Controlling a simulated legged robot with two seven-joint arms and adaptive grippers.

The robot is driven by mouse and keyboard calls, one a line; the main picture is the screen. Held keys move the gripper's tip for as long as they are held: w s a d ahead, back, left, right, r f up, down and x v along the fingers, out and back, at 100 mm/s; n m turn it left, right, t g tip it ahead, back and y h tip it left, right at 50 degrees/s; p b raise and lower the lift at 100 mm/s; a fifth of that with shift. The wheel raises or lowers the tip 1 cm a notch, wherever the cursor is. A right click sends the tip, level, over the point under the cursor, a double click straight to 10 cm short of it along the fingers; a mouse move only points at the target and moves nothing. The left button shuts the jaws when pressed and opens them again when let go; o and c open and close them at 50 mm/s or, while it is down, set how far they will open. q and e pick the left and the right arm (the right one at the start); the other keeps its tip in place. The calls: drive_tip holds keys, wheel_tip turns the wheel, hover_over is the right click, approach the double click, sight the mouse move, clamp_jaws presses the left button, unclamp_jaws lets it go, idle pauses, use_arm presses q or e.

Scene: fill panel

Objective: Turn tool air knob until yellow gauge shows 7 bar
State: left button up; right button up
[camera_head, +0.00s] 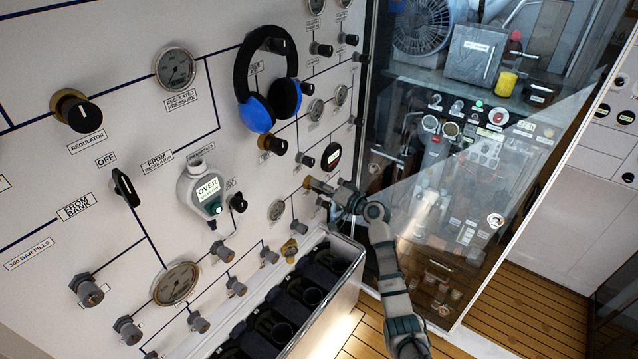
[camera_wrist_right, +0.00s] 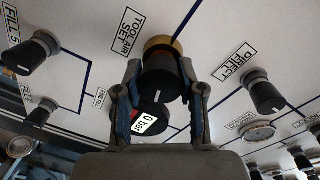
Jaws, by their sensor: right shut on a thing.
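The tool air knob (camera_wrist_right: 160,75) is black with a brass collar and a white mark, next to a "TOOL AIR SET" label (camera_wrist_right: 131,28) in the right wrist view. My right gripper (camera_wrist_right: 160,88) is shut on the knob, one finger on each side. In the head view my right gripper (camera_head: 320,187) is at the panel, covering much of the knob. A dark round gauge (camera_wrist_right: 150,108) with a "0 bar" tag (camera_wrist_right: 145,125) is partly hidden behind the knob and gripper. I see no yellow on it. My left gripper is not in view.
The white panel (camera_head: 120,40) carries several knobs, gauges and valves. Blue headphones (camera_head: 268,85) hang above the gripper's left. A bin with dark slots (camera_head: 345,285) stands below it. A glass cabinet (camera_head: 455,180) is close on the right. A "DIRECT" knob (camera_wrist_right: 265,92) neighbours the gripper.

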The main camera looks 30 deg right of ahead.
drive_tip(key=m+p, duration=0.2)
drive_tip(key=m, duration=0.1)
drive_tip(key=shift+d+f+m, duration=0.1)
drive_tip(key=shift+f+m, duration=0.05)
drive_tip(key=shift+m, duration=0.25)
drive_tip(key=shift+f+m+p, duration=0.1)
drive_tip(key=shift+m+p, duration=0.55)
drive_tip(key=shift+m, duration=0.15)
drive_tip(key=shift+f, duration=0.1)
drive_tip(key=o, duration=1.1)
drive_tip(key=shift+o, duration=0.3)
drive_tip(key=shift+d, duration=0.15)
drive_tip(key=shift+d, duration=0.1)
